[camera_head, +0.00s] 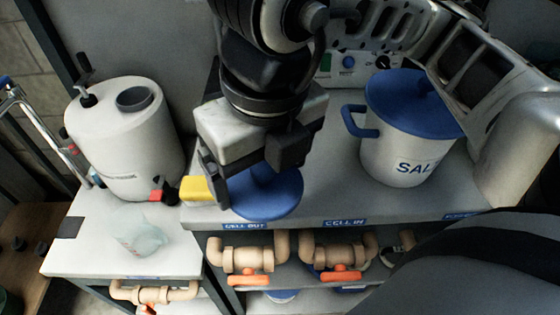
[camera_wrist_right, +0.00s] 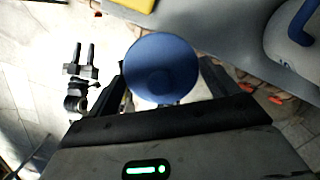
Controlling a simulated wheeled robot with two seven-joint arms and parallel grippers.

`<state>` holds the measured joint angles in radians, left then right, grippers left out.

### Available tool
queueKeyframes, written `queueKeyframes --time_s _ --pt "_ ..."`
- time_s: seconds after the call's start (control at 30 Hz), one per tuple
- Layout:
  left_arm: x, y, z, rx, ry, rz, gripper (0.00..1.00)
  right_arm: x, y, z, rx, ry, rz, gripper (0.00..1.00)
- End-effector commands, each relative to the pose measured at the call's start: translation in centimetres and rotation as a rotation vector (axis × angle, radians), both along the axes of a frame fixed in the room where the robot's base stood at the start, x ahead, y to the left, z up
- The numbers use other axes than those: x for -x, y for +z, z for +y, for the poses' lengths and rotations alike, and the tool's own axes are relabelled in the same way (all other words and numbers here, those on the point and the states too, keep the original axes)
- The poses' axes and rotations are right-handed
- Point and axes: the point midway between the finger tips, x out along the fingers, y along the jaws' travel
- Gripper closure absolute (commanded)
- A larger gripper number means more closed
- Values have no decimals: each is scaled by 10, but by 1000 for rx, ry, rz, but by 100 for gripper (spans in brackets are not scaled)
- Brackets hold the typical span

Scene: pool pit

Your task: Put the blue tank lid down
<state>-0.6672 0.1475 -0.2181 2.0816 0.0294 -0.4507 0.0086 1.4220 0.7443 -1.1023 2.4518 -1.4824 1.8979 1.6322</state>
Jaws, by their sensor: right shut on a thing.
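The blue tank lid (camera_head: 268,197) is a round disc near the front edge of the grey counter (camera_head: 330,195). My right gripper (camera_head: 245,180) comes down from above and is shut on it, hiding its far part. In the right wrist view the lid (camera_wrist_right: 162,68) shows between the fingers, in front of the counter edge and the pale floor. Whether it touches the counter is unclear. My left gripper appears to be the dark two-pronged shape in the right wrist view (camera_wrist_right: 82,58), with its fingers apart and empty. It is outside the head view.
A white salt bucket (camera_head: 405,150) with a blue lid stands right of my gripper. A yellow block (camera_head: 197,189) lies close to the held lid's left. A white tank (camera_head: 125,145) and a clear cup (camera_head: 140,238) stand at left. Pipes with orange handles (camera_head: 250,280) run below the counter.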

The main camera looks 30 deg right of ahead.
Motion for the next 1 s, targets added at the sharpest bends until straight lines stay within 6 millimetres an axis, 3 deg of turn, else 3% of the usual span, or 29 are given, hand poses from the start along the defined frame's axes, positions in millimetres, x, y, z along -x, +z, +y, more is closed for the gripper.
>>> queueKeyframes --time_s 0.33,0.47,0.77,1.0 --pt "1 8 1 -12 -3 4 64 -58 -35 -60 3 -16 6 36" --pt "2 6 1 -15 -4 8 64 -72 -62 -75 4 -9 8 36" --pt "3 3 2 -20 -4 17 64 -89 -89 -89 1 -3 3 36" --pt "2 13 3 -23 -3 8 64 -93 -119 -94 2 -2 5 36"
